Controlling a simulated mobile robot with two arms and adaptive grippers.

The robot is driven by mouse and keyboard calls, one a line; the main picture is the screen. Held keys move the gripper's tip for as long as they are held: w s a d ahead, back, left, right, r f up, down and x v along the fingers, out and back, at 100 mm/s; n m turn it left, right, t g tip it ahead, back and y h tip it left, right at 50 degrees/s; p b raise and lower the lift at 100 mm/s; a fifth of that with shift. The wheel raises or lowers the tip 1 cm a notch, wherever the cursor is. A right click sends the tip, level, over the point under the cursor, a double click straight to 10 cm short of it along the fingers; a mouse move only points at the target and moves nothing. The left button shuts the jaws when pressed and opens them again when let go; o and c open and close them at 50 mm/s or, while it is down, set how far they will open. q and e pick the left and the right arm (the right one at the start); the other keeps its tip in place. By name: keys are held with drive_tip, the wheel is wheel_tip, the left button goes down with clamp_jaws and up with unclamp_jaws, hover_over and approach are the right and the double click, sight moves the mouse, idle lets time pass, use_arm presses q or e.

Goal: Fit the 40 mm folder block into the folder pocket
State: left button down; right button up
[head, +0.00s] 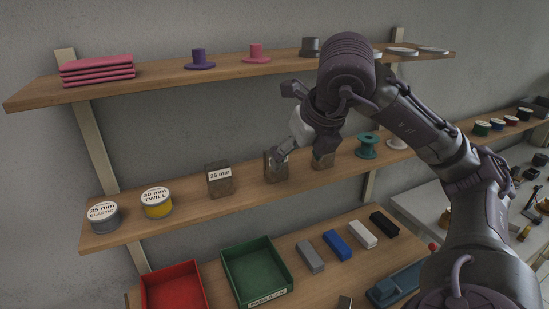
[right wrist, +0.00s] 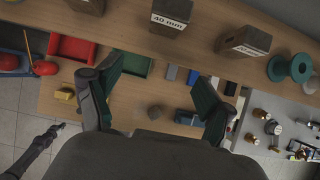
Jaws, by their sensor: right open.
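The 40 mm block (right wrist: 172,13) is a dark brown block with a white label, readable in the right wrist view. It stands on the middle shelf as the centre one of three blocks, and shows in the head view (head: 276,168) partly behind a finger. My right gripper (head: 286,121) is open and empty, just in front of and above that block; its spread fingers also show in the right wrist view (right wrist: 161,78). I cannot make out the folder pocket. A dark jointed piece, perhaps my left gripper (right wrist: 58,132), shows at the lower left of the right wrist view.
A 25 mm block (head: 220,181) stands left and a third block (head: 323,160) right, partly hidden. A teal spool (head: 367,147) and tape rolls (head: 157,203) share the shelf. Below are a red tray (head: 174,287), green tray (head: 256,267) and several small bars (head: 337,245).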

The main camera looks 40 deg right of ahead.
drive_tip(key=w+p, duration=0.1)
drive_tip(key=w, duration=0.1)
drive_tip(key=w+d+f+p, duration=0.1)
drive_tip(key=w, duration=0.2)
drive_tip(key=w+d+p, duration=0.1)
drive_tip(key=w, duration=0.1)
drive_tip(key=shift+w+d+f, duration=0.1)
drive_tip(key=shift+w+f, duration=0.1)
drive_tip(key=x, duration=0.3)
drive_tip(key=shift+w+d+f+p, duration=0.1)
drive_tip(key=shift+w+f+p, duration=0.15)
drive_tip(key=shift+f+p, duration=0.05)
drive_tip(key=shift+s, duration=0.1)
drive_tip(key=shift+c, duration=1)
use_arm(q)
wheel_tip(320, 180, up, 4)
drive_tip(key=shift+s+r, duration=0.1)
drive_tip(key=shift+s, duration=0.05)
use_arm(e)
drive_tip(key=c, duration=1.2)
drive_tip(key=shift+r, duration=0.1)
